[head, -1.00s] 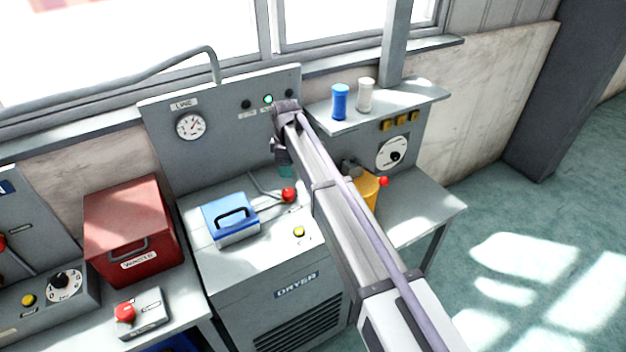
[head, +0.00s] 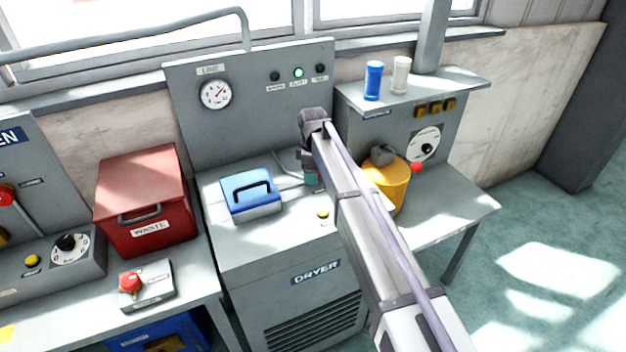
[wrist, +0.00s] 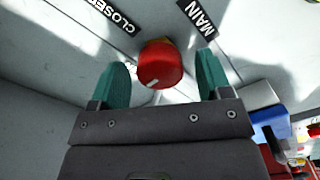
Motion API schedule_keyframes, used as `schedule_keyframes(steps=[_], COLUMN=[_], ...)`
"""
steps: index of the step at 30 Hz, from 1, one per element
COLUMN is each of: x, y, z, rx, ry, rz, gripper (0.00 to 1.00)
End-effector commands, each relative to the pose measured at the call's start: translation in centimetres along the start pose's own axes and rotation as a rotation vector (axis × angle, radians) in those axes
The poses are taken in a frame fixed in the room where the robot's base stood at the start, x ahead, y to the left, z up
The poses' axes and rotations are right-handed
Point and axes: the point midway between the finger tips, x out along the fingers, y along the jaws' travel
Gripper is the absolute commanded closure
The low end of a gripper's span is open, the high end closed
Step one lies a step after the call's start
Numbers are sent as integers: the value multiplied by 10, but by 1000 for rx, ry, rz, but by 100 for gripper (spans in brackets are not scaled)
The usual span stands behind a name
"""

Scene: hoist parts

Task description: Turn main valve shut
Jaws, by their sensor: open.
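The red ball knob (wrist: 160,64) shows in the wrist view, beside a MAIN label (wrist: 198,17) and a CLOSED label (wrist: 113,14). My gripper (head: 311,179) is low over the dryer bench top in the head view, where it and my arm hide the knob. In the wrist view my gripper (wrist: 162,72) is open, with one teal finger on each side of the knob. A gap shows on both sides. Grey lever bars (head: 289,174) run on the bench beside the gripper; most of the valve is hidden.
A blue box with a black handle (head: 250,196) sits left of my gripper on the dryer (head: 300,310). A yellow button (head: 323,214) is just in front. A yellow canister (head: 388,184) stands to the right, behind my arm. A red waste bin (head: 143,200) is further left.

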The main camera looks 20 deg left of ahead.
Motion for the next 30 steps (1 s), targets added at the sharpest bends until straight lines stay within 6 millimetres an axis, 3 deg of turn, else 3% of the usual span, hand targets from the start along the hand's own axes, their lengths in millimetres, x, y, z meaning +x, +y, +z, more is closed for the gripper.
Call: schedule_keyframes(steps=[4,19,30], x=[-2,-2,-2], y=[0,0,0], z=[0,0,0], rx=[0,0,49], ry=[0,0,0], rz=[0,0,0], gripper=[29,76,78])
